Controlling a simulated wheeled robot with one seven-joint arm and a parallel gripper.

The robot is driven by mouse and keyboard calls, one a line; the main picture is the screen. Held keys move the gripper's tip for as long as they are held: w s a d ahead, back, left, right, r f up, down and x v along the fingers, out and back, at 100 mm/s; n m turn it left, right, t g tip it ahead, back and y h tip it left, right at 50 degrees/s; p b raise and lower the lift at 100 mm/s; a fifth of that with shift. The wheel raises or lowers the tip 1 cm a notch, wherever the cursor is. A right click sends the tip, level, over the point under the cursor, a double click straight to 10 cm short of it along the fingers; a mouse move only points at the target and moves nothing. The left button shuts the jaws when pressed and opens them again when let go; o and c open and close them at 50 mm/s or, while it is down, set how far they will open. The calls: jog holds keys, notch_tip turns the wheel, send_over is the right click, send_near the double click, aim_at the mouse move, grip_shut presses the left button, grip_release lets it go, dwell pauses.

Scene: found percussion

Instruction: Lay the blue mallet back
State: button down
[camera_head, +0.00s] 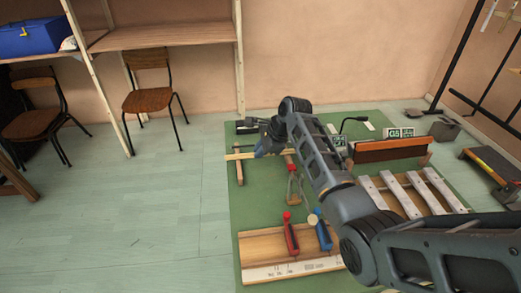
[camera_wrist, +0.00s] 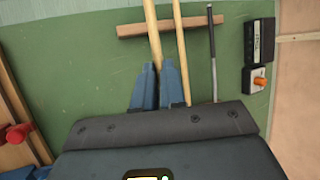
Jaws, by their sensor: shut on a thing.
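My gripper (camera_head: 262,147) is at the back of the green mat, over the sticks on a wooden rest bar (camera_head: 239,172). In the wrist view its blue fingers (camera_wrist: 154,72) are shut on a pale wooden stick, the handle of the blue mallet (camera_wrist: 152,30). The handle reaches forward across the rest bar (camera_wrist: 130,30) and out of the picture. Its blue head does not show. I cannot tell whether the handle touches the bar. A second pale stick (camera_wrist: 180,45) lies close on its right, across the bar. A dark metal rod (camera_wrist: 213,60) lies further right.
A black box (camera_wrist: 258,40) and a small box with an orange knob (camera_wrist: 255,80) lie right of the rod. Red-handled (camera_head: 291,238) and blue-handled (camera_head: 323,235) tools stand on a front board. A slatted wooden frame (camera_head: 408,190) is right. Green mat left of the bar is clear.

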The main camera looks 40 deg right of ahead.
jog(key=shift+f+b, duration=1.45)
jog(key=shift+f, duration=1.7)
jog(key=shift+f, duration=0.25)
jog(key=c, duration=1.1)
grip_release()
jog(key=shift+v, duration=3.95)
jog(key=shift+f, duration=0.1)
